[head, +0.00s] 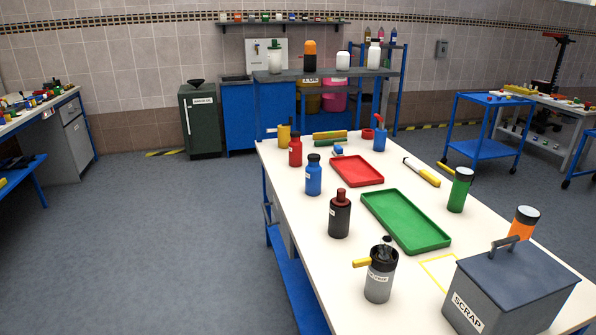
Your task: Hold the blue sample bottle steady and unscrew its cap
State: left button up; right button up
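The blue sample bottle (314,179) stands upright on the white table, near its left edge. Its dark cap (314,158) is on top, and a white label shows on its front. A red bottle (295,152) stands behind it and a black bottle with a dark red top (340,217) stands in front of it to the right. Neither of my grippers shows in the head view.
The white table (293,205) also bears a red tray (357,172), a green tray (405,222), a green bottle (460,190), a grey canister (380,275) and a grey SCRAP bin (510,290) at the front right. Open floor (170,240) lies left of the table.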

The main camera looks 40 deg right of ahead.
aim_at(313, 186)
jog(key=i+j+z, duration=0.15)
jog(key=i+z, duration=0.35)
jog(key=i+j+z, duration=0.35)
jog(key=i+z, duration=0.15)
jog(key=i+j+z, duration=0.65)
jog(key=j+z, duration=0.35)
jog(key=j, duration=0.15)
jog(key=i+j+z, duration=0.15)
jog(key=j+z, duration=0.35)
jog(key=j, duration=0.2)
